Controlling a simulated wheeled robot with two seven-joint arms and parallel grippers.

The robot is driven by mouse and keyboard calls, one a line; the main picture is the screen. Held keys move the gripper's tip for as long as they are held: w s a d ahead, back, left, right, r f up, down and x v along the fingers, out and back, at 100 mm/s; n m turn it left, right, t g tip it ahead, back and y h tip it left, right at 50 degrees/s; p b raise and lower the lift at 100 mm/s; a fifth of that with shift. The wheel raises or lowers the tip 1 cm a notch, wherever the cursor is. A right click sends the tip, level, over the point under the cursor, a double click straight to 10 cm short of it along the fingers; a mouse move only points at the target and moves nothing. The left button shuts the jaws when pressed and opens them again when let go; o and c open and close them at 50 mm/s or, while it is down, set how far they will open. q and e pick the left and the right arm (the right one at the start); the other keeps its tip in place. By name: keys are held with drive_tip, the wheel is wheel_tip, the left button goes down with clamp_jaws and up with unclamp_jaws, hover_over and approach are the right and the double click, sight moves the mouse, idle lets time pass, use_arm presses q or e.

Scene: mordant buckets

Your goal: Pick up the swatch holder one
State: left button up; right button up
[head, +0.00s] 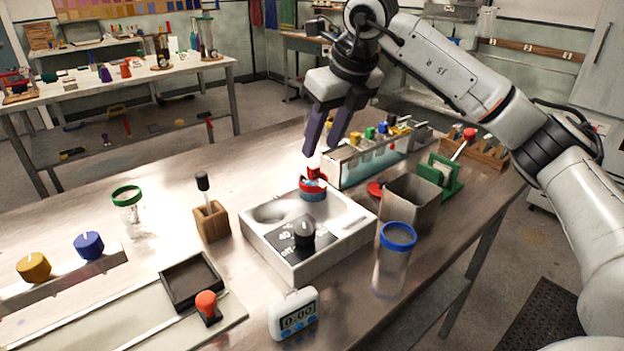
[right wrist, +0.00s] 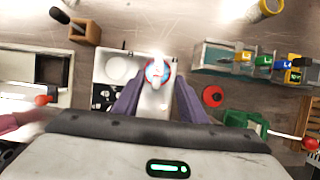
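Several swatch holders with coloured tops stand in a row on a clear-sided tank (head: 348,170). Among them are a yellow one (head: 355,139), a blue one (head: 369,132) and a green one (head: 382,127). They also show in the right wrist view, where the blue one (right wrist: 263,62) and the green one (right wrist: 280,63) carry small marks. I cannot read which is number one. My right gripper (head: 322,150) is open and empty, fingers pointing down, left of the holders and above a white basin unit (head: 270,258).
A red-and-blue round item (head: 313,187) sits on the basin unit below my right gripper. A metal container (head: 410,203), a blue-rimmed jar (head: 391,265) and a green stand (head: 440,173) stand to the right. Bare tabletop (head: 262,155) lies left of the tank.

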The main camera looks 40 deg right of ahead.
sight(315, 167)
drive_tip(key=x, duration=0.5)
drive_tip(key=shift+s+a+f, duration=0.1)
drive_tip(key=shift+s+f, duration=0.05)
drive_tip(key=shift+s, duration=0.25)
drive_tip(key=shift+w+f+p, duration=0.25)
drive_tip(key=shift+f+p, duration=0.05)
drive_tip(key=shift+f, duration=0.1)
clamp_jaws()
